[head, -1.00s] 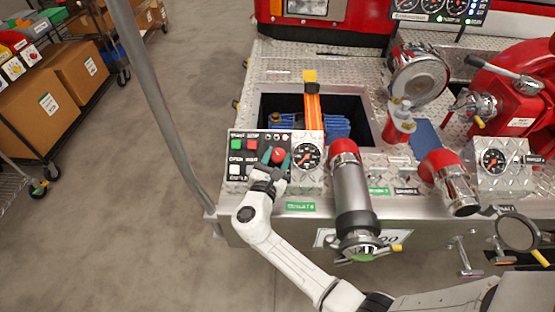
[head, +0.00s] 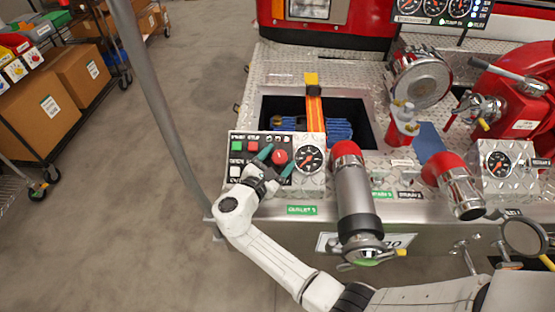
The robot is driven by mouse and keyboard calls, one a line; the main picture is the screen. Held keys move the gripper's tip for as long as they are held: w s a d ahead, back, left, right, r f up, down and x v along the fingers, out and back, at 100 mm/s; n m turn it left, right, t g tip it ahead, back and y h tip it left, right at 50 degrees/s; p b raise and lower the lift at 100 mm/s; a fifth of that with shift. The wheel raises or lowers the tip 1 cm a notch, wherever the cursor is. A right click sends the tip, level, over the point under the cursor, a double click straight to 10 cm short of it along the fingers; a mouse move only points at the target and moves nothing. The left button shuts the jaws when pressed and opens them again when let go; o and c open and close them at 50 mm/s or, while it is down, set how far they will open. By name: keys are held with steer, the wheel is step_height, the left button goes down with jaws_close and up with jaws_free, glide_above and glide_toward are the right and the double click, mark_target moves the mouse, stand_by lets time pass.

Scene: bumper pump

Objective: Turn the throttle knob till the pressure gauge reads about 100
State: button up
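The red throttle knob (head: 279,157) sits on the black control panel, left of the pressure gauge. The round gauge (head: 309,159) has a black face and an orange needle; its numbers are too small to read. My gripper (head: 276,161) comes from below left with its two dark green fingers spread apart. One fingertip is at the knob's left side and the other at its lower right. The knob shows between them, and I cannot tell whether either finger touches it.
Green, red and white buttons (head: 236,146) lie left of the knob. A silver outlet pipe with a red elbow (head: 347,152) stands right of the gauge. A second gauge (head: 499,165) is far right. An open bay with blue hose (head: 339,128) lies behind the panel.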

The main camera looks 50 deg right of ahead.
steer(key=s+a+b, duration=0.1)
steer(key=s+a, duration=0.1)
steer(key=a, duration=0.8)
steer(key=shift+a+r, duration=0.35)
steer(key=shift+w, duration=0.1)
